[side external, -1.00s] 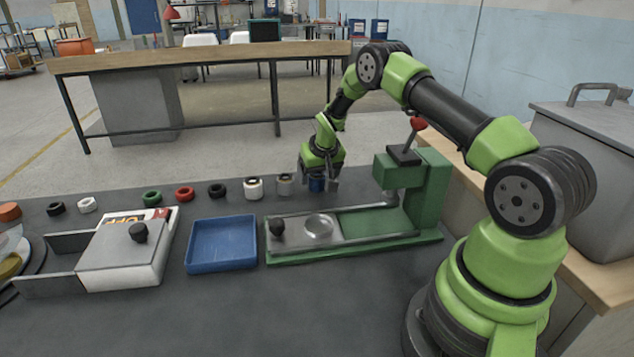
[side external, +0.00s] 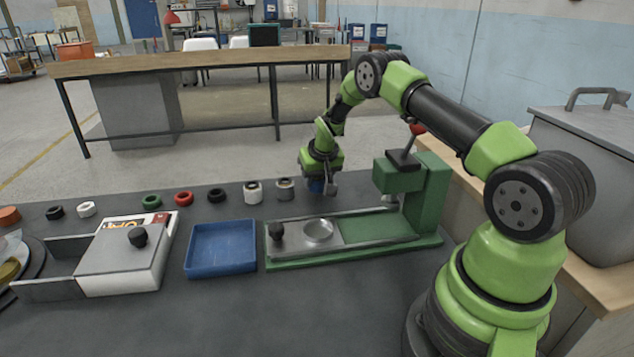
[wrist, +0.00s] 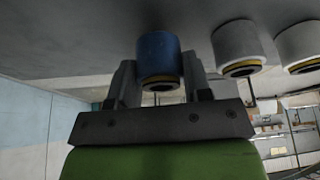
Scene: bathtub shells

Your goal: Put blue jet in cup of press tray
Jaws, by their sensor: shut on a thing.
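The blue jet (side external: 315,186) is a short blue cylinder between the fingers of my gripper (side external: 322,187), at the right end of the row of parts. In the wrist view the blue jet (wrist: 158,57) stands between both fingers of my gripper (wrist: 158,80), which are shut on it. I cannot tell whether it is clear of the table. The press tray (side external: 290,235) lies in front of the gripper, with a round metal cup (side external: 318,231) in it. The cup looks empty. The green press (side external: 426,195) stands at the tray's right end.
A grey jet (side external: 285,189) and a white jet (side external: 252,192) stand just left of my gripper. Black, red and green rings (side external: 152,201) continue the row. A blue bin (side external: 222,246) and a white box (side external: 125,258) with a black knob sit left of the press tray.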

